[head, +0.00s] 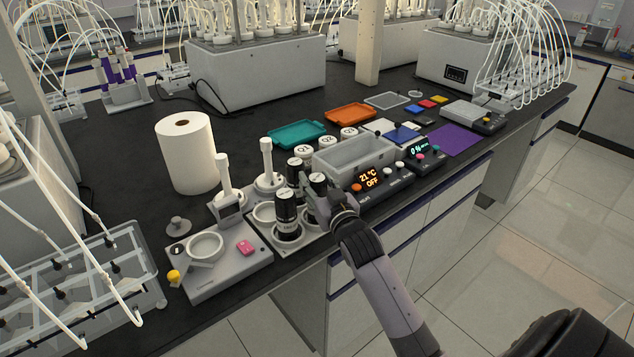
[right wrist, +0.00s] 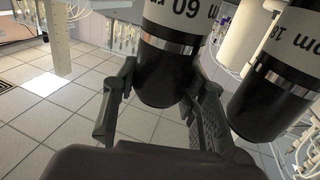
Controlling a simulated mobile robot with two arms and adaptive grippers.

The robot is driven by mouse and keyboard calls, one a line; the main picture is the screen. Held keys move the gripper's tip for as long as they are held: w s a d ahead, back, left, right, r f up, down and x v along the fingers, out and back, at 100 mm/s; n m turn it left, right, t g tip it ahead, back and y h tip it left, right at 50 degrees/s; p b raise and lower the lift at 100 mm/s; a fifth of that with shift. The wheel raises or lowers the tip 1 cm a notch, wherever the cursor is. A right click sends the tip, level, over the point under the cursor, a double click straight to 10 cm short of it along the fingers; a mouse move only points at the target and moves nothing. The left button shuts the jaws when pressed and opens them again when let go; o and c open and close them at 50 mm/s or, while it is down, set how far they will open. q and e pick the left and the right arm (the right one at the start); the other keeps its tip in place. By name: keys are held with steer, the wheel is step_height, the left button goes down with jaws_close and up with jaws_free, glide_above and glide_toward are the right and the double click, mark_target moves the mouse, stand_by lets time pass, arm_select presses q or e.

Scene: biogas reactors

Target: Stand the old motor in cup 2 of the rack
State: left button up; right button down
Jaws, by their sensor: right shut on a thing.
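My right gripper (head: 338,203) is at the rack's right side, shut on a black motor (head: 318,186) with a white label band. In the right wrist view this motor (right wrist: 168,75) is between the two fingers (right wrist: 160,115). Its lower part is hidden in the head view, so I cannot tell whether it touches a cup. The light grey rack (head: 316,246) holds another black motor (head: 286,206) upright in its front cup. A left cup (head: 264,213) looks empty. A third black motor (head: 295,167) stands behind. The cup numbers are not readable. My left gripper is not in view.
A grey device (head: 215,282) with a round ring and pink button stands left of the rack. A grey bin (head: 355,153) and a display box (head: 385,182) are close behind and right. A paper roll (head: 185,155) stands at the back left.

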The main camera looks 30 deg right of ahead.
steer(key=c, duration=1.4)
jaws_free()
steer(key=shift+f, duration=0.15)
steer(key=shift+c, duration=0.2)
steer(key=o, duration=0.5)
steer(key=shift+c, duration=0.2)
steer(key=shift+s+r, duration=0.1)
steer(key=shift+r, duration=0.15)
steer(key=b+v, duration=0.1)
steer(key=v, duration=1)
steer(key=shift+s, duration=0.4)
